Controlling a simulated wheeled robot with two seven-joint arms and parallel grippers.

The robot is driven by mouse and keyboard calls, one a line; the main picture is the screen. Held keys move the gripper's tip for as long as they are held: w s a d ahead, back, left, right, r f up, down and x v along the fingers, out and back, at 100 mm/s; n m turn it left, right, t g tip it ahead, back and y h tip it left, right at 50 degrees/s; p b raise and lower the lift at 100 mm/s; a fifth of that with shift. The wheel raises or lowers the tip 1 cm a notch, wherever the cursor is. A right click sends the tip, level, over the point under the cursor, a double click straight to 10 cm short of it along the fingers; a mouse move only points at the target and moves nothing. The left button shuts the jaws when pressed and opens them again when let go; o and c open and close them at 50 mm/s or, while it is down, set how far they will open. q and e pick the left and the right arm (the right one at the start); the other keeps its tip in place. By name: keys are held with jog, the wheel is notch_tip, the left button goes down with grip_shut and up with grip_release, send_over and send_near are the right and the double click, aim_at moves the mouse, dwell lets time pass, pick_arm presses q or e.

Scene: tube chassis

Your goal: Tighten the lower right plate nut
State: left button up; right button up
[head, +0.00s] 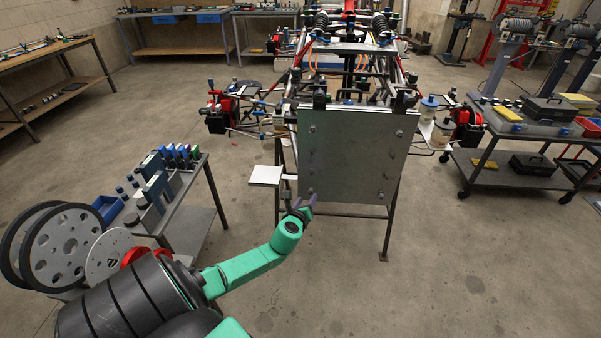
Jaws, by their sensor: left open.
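A grey square plate (352,160) stands upright on the front of the tube chassis (350,60). Small round nuts show near its corners. The lower right plate nut (381,195) is a small dot near the plate's lower right corner, and its tightness cannot be told. My left gripper (301,203) is open, with dark purplish fingers, just in front of the plate's lower left corner. It appears empty and is to the left of the lower right nut. Its fingers overlap the plate's lower left edge in the view; contact cannot be told. My right gripper does not show.
A stand with dark legs (386,235) carries the chassis. A small white panel (266,175) juts out left of the plate. A cart with coloured boxes (185,190) stands at the left, and another trolley (500,160) at the right. The floor in front is clear.

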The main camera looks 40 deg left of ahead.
pick_arm(q)
jog(key=p+v, duration=0.1)
jog(key=v, duration=0.9)
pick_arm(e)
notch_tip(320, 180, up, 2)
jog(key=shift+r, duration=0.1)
